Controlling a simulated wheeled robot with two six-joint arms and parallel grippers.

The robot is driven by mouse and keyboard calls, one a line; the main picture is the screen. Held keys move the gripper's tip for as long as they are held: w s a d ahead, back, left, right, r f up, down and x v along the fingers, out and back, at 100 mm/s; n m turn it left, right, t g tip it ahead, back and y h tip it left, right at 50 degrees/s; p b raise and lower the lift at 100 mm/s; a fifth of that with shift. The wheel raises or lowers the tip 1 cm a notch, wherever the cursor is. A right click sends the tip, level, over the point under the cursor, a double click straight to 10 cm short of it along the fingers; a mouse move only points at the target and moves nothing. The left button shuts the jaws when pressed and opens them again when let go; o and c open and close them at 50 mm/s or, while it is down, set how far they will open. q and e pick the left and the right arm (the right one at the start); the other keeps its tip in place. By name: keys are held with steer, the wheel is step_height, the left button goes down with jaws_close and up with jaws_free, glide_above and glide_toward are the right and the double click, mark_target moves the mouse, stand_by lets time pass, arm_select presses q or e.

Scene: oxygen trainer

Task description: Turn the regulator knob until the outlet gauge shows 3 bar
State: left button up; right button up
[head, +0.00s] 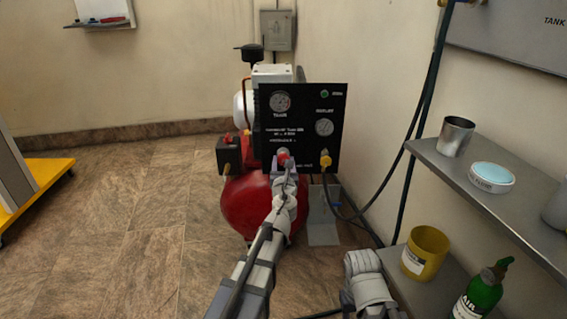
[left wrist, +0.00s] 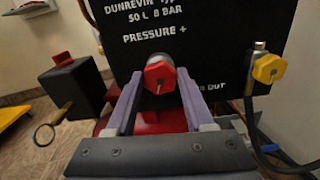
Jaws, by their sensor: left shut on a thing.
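The red regulator knob (head: 283,155) sits low on the black panel (head: 300,143), below white lettering that reads "PRESSURE +" in the left wrist view. My left gripper (head: 284,168) reaches it from the front. In the left wrist view the knob (left wrist: 159,77) is between the two finger ends of my left gripper (left wrist: 160,88), which is shut on it. The outlet gauge (head: 324,127) is at the right of the panel, and its needle is too small to read. The tank gauge (head: 280,102) is at upper left.
A yellow valve handle (left wrist: 270,68) with a dark hose is right of the knob. A black box (left wrist: 78,88) with a ring is left. A red tank (head: 238,205) lies below. Shelves at right hold a metal cup (head: 455,137), yellow mug (head: 425,253) and green bottle (head: 480,292).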

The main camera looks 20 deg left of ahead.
arm_select(q)
jaws_close()
steer(key=shift+n, duration=0.3)
steer(key=n, duration=0.3)
steer(key=shift+n, duration=2.5)
steer(key=o, duration=1)
jaws_free()
